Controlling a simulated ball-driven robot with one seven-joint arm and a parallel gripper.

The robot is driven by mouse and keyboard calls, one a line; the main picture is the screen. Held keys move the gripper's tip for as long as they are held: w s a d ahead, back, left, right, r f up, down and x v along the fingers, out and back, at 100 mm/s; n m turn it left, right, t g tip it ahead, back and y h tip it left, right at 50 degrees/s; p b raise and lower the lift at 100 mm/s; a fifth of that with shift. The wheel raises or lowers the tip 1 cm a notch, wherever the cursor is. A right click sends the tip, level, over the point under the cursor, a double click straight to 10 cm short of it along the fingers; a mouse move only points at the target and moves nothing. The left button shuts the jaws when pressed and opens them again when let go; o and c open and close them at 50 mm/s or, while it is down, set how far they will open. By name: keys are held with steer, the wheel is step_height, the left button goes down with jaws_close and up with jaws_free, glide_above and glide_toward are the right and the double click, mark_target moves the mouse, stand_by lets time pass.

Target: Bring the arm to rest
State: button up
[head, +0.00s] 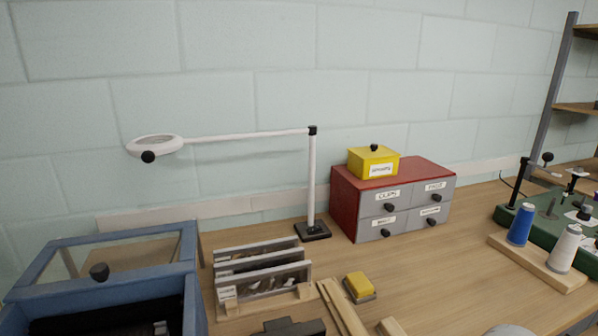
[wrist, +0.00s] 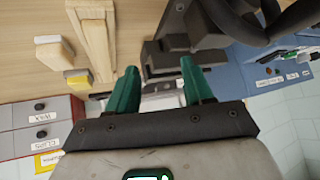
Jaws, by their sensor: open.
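My gripper (wrist: 160,84) shows in the wrist view, with its two green fingers apart and nothing between the tips. It is above the wooden bench (head: 410,270). Beyond the fingers is a dark grey clamp-like block (wrist: 176,58), out of the grasp. I cannot tell whether the fingers are clear of it by much. In the head view my gripper is not clearly seen. A rounded grey shape at the bottom edge there may be part of my arm.
A red and grey drawer cabinet (head: 343,207) carries a yellow box (head: 366,165). A magnifier lamp (head: 311,180) stands behind slotted racks (head: 262,268). A blue lidded case (head: 190,270) is at left. Spools (head: 520,225) stand on a wooden base at right. The bench's middle right is clear.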

steer(key=s+d+f+m+g+h+b, duration=0.1)
steer(key=s+d+f+m+h, duration=0.2)
steer(key=s+f, duration=0.45)
steer(key=s+d+f+m+g+h+b, duration=0.1)
steer(key=s+d+f+m, duration=0.3)
steer(key=f, duration=0.6)
steer(key=s+d+f+h, duration=0.1)
steer(key=s+d+f, duration=0.1)
steer(key=s, duration=0.2)
steer(key=s+d+f+m+g+h, duration=0.1)
steer(key=s+d+f, duration=0.1)
steer(key=s, duration=0.3)
steer(key=s+d+f+g+b, duration=0.1)
steer(key=s+d+f, duration=0.1)
steer(key=s+d, duration=0.2)
steer(key=shift+s+d+m+h, duration=0.25)
steer(key=shift+s+m+h, duration=0.05)
steer(key=shift+s+h, duration=0.1)
